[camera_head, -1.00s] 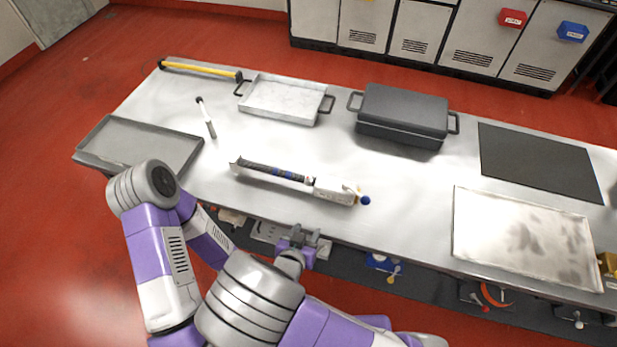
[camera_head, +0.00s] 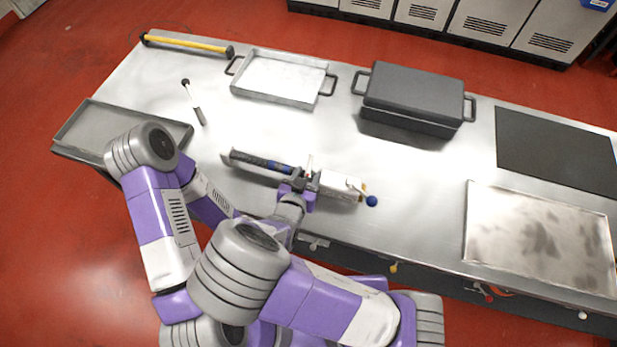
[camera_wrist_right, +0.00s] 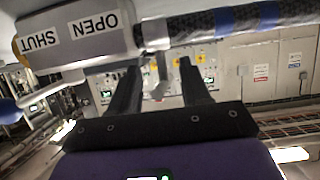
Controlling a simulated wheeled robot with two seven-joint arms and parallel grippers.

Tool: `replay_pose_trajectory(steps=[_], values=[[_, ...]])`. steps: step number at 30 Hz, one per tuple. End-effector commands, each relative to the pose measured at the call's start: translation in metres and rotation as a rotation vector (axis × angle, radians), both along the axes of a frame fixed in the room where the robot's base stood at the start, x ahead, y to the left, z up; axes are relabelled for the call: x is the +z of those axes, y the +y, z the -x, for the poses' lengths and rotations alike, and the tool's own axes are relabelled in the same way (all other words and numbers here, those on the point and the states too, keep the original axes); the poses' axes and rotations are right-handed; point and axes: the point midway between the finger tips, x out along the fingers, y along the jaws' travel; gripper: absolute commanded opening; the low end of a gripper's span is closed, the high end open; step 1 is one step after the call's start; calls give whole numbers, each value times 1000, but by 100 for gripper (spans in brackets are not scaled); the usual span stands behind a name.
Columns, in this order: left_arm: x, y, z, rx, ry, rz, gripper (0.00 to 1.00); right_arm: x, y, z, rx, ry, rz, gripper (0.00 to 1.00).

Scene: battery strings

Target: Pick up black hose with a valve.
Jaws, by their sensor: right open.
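The black hose (camera_head: 255,161) with blue bands lies on the metal table. Its white valve body (camera_head: 338,184) is at the right end, with a blue ball knob (camera_head: 371,201). In the right wrist view, the hose (camera_wrist_right: 235,22) runs across the upper right. There the valve body (camera_wrist_right: 85,35), labelled OPEN and SHUT, is at upper left. My right gripper (camera_head: 300,180) is at the hose where it meets the valve. Its two fingers (camera_wrist_right: 158,72) are apart, with tips just below the hose and metal fitting. My left arm shows at left, but its gripper is out of sight.
A grey tray (camera_head: 75,142) is at the left end, beside a white-and-black tool (camera_head: 194,103). A yellow bar (camera_head: 190,45), a shallow pan (camera_head: 237,84) and a dark lidded box (camera_head: 415,90) stand behind. A stained tray (camera_head: 535,235) and black mat (camera_head: 555,150) are at right.

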Motion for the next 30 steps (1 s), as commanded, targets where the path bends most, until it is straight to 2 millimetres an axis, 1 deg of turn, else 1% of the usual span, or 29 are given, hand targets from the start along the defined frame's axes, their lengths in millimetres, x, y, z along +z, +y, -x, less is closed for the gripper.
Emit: replay_pose_trajectory(steps=[3, 9, 10, 19, 30], values=[[-2, 0, 0, 0, 0, 0, 66, -3, -3, -7, -1, -1, 1, 47], [-2, 0, 0, 0, -1, 0, 66, -3, -3, -8, 0, 0, 0, 47], [-1, 0, 0, 0, -1, 0, 66, -3, -3, -8, 0, 0, 0, 45], [-2, 0, 0, 0, -1, 0, 66, -3, -2, -7, 1, 1, -1, 0], [-2, 0, 0, 0, -1, 0, 66, -3, -2, -7, 1, 1, -1, 0]])
